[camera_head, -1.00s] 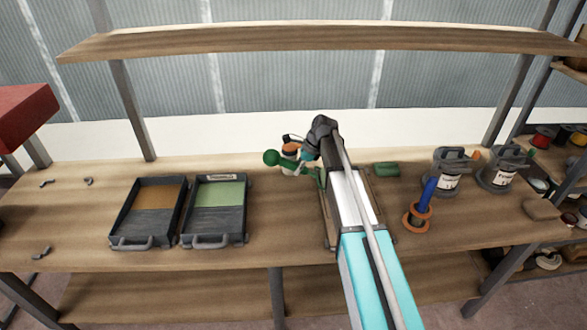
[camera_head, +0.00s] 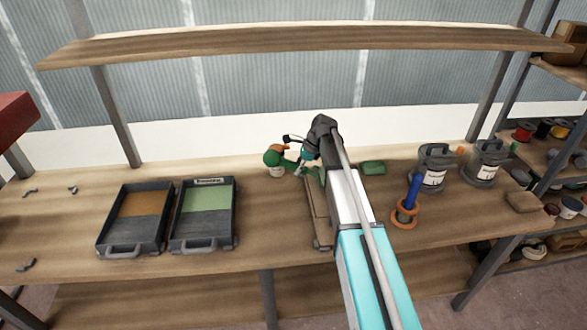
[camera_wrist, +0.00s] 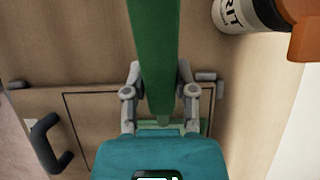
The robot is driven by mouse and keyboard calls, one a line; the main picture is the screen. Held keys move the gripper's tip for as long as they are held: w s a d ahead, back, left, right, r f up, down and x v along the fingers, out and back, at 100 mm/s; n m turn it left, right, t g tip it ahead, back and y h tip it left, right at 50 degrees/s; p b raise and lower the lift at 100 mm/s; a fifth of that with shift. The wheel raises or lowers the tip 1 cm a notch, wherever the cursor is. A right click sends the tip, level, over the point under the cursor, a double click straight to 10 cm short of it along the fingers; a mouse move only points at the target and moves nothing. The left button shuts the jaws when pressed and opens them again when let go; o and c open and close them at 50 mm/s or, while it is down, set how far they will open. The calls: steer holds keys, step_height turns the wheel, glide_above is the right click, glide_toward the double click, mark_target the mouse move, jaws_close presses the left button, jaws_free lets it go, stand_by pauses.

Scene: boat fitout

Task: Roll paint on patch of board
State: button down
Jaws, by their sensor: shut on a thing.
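My gripper (camera_wrist: 160,95) is shut on a long green handle (camera_wrist: 154,45), which I take for the paint roller's. In the head view the gripper (camera_head: 303,165) is over the bench, and the green tool's rounded end (camera_head: 272,156) points left. The board (camera_head: 318,222) lies flat on the bench, partly covered by my arm. In the wrist view a thin dark outline marks the patch on the board (camera_wrist: 85,105). A light green strip (camera_wrist: 160,125) shows between the fingers, near the patch. I cannot tell whether the roller touches the board; its roller end is mostly hidden.
At left stand a tray with brown contents (camera_head: 118,235) and a tray with green contents (camera_head: 180,230). A green block (camera_head: 373,167), a blue-handled tool (camera_head: 413,190) and two cans (camera_head: 433,170) stand at right. A shelf (camera_head: 300,40) is above.

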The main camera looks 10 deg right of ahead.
steer(key=shift+d+f, duration=0.15)
steer(key=shift+d, duration=2.2)
steer(key=shift+d, duration=0.1)
steer(key=shift+d, duration=2.35)
steer(key=shift+a, duration=0.15)
steer(key=shift+a, duration=2.3)
steer(key=shift+a, duration=2.4)
